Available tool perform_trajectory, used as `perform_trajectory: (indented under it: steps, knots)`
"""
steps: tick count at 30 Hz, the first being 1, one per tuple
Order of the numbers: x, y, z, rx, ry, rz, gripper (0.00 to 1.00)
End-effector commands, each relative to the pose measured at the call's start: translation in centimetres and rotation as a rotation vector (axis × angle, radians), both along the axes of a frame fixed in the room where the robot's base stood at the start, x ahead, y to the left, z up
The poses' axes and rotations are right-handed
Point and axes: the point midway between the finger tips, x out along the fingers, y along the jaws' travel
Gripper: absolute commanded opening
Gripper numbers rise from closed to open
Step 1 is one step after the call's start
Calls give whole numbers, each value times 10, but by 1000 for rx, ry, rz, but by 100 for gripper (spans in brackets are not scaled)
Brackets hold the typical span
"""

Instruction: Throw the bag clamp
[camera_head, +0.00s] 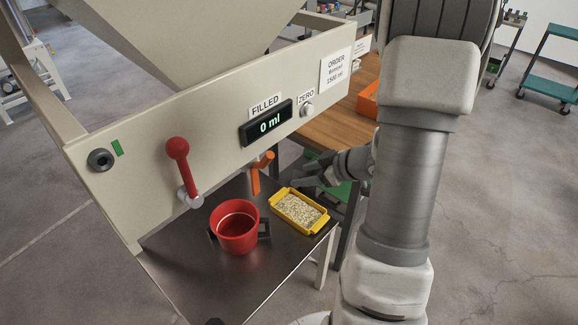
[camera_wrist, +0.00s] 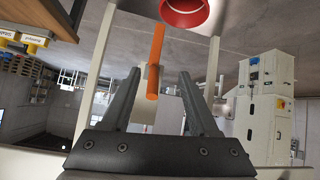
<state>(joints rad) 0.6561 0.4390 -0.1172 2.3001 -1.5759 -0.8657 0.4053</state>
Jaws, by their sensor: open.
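An orange lever (camera_head: 259,173), likely the bag clamp, stands out from the cream panel below the display, and no label on it can be read. In the wrist view the orange lever (camera_wrist: 156,62) points between my fingertips, with a gap on each side. My gripper (camera_head: 318,172) is open and empty, to the right of the orange lever and above the yellow tray. The gripper's two dark fingers (camera_wrist: 160,82) frame the lever's end in the wrist view. A second lever with a red knob (camera_head: 178,149) stands tilted on the panel further left.
The display (camera_head: 266,123) reads 0 ml, with a zero knob (camera_head: 307,110) beside it. A red pot (camera_head: 236,228) and a yellow tray of grains (camera_head: 299,211) sit on the metal shelf (camera_head: 188,262). A wooden table (camera_head: 340,122) stands behind. The shelf's front is clear.

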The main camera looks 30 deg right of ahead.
Motion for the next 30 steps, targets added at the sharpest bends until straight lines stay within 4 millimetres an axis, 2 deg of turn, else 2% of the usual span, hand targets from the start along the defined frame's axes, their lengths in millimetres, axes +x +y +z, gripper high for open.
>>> perform_trajectory:
  steps: [4, 12, 17, 22, 23, 30]
  knots:
    - [-9, -4, 0, 1, -1, 0, 61]
    - [-10, -5, 0, 1, 0, 1, 61]
    - [-10, -5, -5, -6, -13, 20, 34]
    - [-11, -5, -24, -49, -113, 138, 3]
    - [-11, -5, -28, -58, -141, 167, 0]
    - [-12, -6, -53, -178, -444, 374, 0]
